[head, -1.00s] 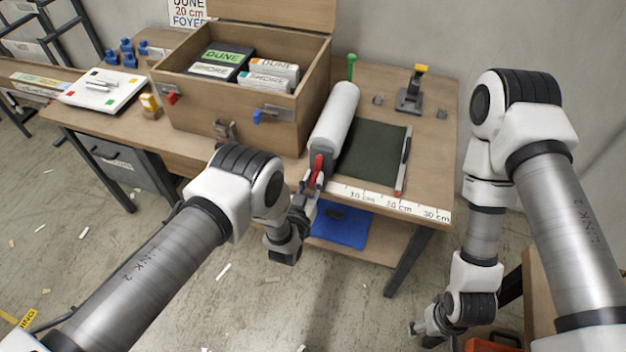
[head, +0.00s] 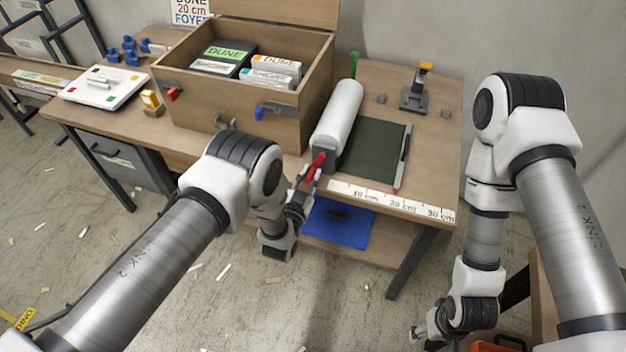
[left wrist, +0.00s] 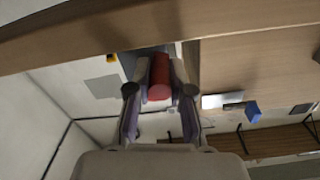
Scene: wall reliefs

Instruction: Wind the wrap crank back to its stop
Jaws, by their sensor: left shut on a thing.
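The wrap roll (head: 339,112) is a pale roll lying along the left side of the bench's front part, with a grey block (head: 324,158) at its near end. The red crank handle (head: 317,163) is at that block. My left gripper (head: 311,174) is shut on the red handle at the bench's front edge. In the left wrist view the red handle (left wrist: 159,78) sits between the two fingers, and the rest of the crank is mostly hidden. My right gripper (head: 422,333) is low at the bottom right, away from the bench; its fingers are too small to read.
A dark green mat (head: 372,150) and a white ruler strip (head: 395,202) lie right of the roll. A wooden box (head: 255,90) with labelled cases stands left of it. A blue sheet (head: 338,222) lies on the shelf below.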

